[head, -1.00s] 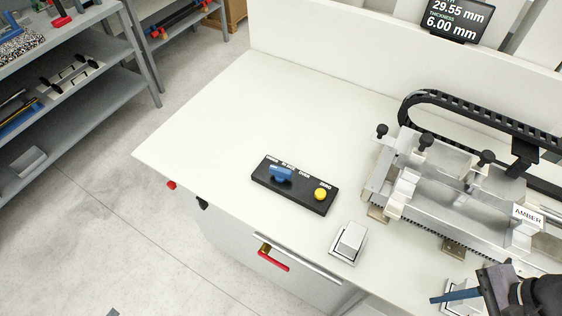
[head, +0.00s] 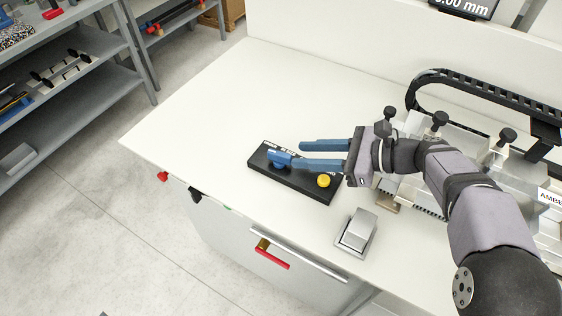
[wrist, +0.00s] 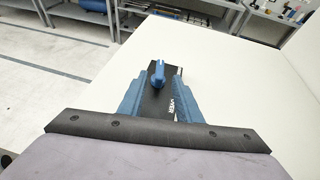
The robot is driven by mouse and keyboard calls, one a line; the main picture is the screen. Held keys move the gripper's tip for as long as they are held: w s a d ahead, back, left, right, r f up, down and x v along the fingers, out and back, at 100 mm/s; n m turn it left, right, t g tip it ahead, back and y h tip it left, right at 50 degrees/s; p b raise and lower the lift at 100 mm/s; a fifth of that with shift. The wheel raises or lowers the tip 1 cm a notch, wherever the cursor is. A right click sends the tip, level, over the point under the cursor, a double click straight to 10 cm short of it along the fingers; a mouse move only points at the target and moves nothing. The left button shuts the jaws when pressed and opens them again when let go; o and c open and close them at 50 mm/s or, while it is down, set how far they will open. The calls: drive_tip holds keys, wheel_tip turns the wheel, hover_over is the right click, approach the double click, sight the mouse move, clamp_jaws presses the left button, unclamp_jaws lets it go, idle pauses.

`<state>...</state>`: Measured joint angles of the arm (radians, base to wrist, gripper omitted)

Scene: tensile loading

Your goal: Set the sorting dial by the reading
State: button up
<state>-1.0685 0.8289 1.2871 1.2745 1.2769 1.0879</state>
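The black dial box (head: 300,187) lies on the white bench, with a blue dial knob (head: 279,159) at its left end and a yellow button (head: 323,181) at its right end. My gripper (head: 300,155) is level over the box from the right, its two blue fingers apart. One finger ends close to the knob in the head view; I cannot tell if they touch. In the wrist view the blue knob (wrist: 158,76) stands between and just beyond the open fingertips. Most box labels are hidden. The display (head: 466,8) is cut off at the top, showing only part of a mm reading.
A silver block on a plate (head: 356,232) sits near the front edge. The metal test fixture (head: 430,145) with black knobs and a cable chain stands at the right, partly behind my arm. The bench left of the box is clear.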

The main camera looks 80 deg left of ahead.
sight(283, 155)
drive_tip(key=shift+s+a, duration=0.15)
drive_tip(key=shift+s+a+f+p, duration=0.1)
drive_tip(key=shift+s+a+p, duration=0.05)
drive_tip(key=shift+s+p, duration=0.2)
drive_tip(key=shift+p+x, duration=1)
drive_tip(key=shift+x, duration=2.2)
drive_tip(key=shift+c, duration=0.3)
clamp_jaws()
